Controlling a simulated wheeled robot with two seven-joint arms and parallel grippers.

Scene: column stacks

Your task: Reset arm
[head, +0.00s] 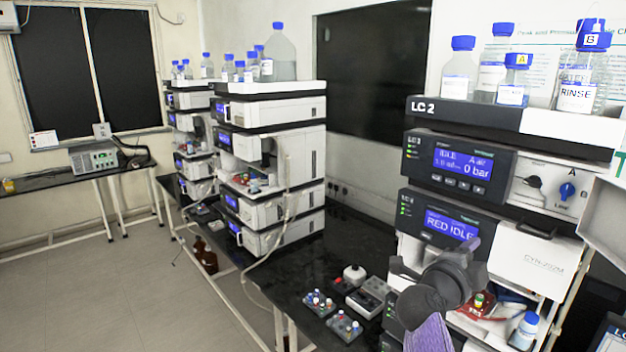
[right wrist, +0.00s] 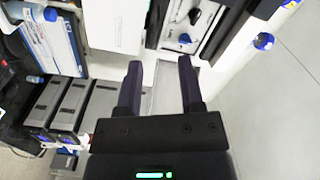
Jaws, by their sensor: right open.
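White and dark instrument housings lie beyond the fingers; I cannot tell whether any is touched. My left gripper is not in view.
Capped bottles (head: 460,72) stand on the LC 2 stack. Small vial racks (head: 345,326) and a grey device (head: 370,297) sit on the black bench left of the gripper. A blue-capped bottle (head: 525,331) is to its right. More stacks (head: 275,138) stand behind. Floor (head: 120,290) at left is clear.

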